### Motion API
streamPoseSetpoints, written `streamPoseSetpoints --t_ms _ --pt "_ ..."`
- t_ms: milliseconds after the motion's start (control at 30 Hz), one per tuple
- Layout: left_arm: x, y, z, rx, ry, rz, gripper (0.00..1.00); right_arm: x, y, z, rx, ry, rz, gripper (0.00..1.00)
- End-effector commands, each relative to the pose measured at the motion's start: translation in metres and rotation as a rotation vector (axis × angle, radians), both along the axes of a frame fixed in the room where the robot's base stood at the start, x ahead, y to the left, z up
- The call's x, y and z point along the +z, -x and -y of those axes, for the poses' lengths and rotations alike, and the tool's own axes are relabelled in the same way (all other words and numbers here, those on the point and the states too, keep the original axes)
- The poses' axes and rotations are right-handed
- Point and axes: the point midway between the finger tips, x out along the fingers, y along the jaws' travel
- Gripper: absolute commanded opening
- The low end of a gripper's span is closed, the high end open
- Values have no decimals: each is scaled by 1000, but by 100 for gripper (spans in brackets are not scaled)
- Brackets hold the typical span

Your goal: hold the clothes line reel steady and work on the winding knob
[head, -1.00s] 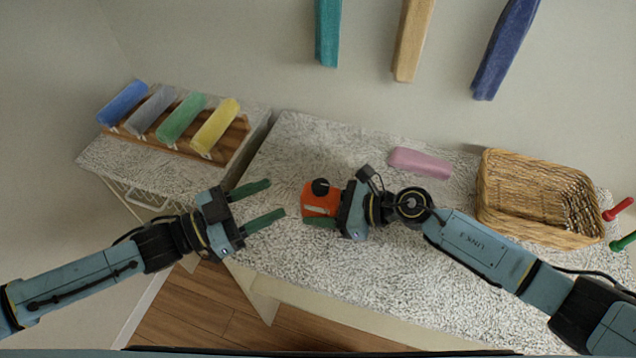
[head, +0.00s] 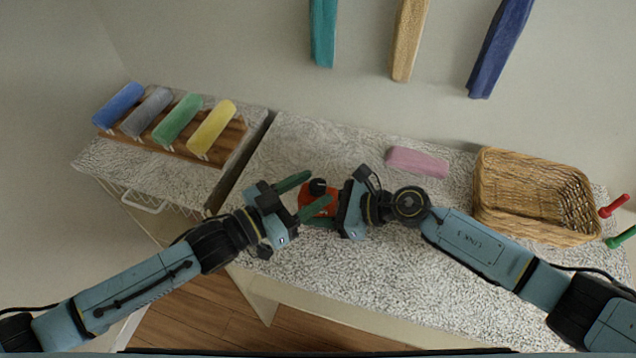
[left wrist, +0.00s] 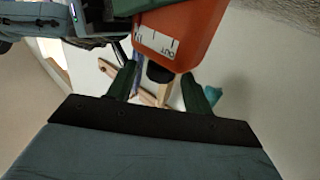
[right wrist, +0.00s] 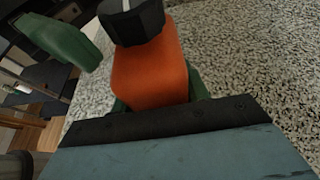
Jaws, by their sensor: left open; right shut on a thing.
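The clothes line reel (head: 309,201) is an orange body with a black winding knob (head: 318,186) on it. My right gripper (head: 322,210) is shut on the reel from the right. In the right wrist view the orange body (right wrist: 150,75) sits between the fingers, with the black knob (right wrist: 132,20) at its top. My left gripper (head: 312,192) is open, its green fingers reaching to the reel from the left. In the left wrist view the knob (left wrist: 160,73) shows between the two fingertips; I cannot tell whether they touch it. A white label marked OUT (left wrist: 158,42) is on the reel.
A pink towel (head: 417,162) and a wicker basket (head: 490,215) are on the speckled counter to the right. A wooden rack (head: 232,137) with several rolled towels stands at the left. Towels hang on the wall behind. The counter's front middle is clear.

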Motion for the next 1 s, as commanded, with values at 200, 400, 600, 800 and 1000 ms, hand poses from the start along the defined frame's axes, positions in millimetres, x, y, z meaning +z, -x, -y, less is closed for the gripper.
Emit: streamPoseSetpoints --t_ms 200,400,600,800,1000 --pt "0 -13 17 0 1 1 51 1 0 0 0 -1 0 20" --pt "0 -14 20 0 0 0 51 1 0 0 0 -1 0 20" --pt "0 -14 20 0 0 0 42 1 0 0 0 -1 0 20" --pt "0 -14 20 0 0 0 16 1 0 0 0 -1 0 20" --pt "0 -14 20 -14 -2 3 7 1 0 0 0 -1 0 20"
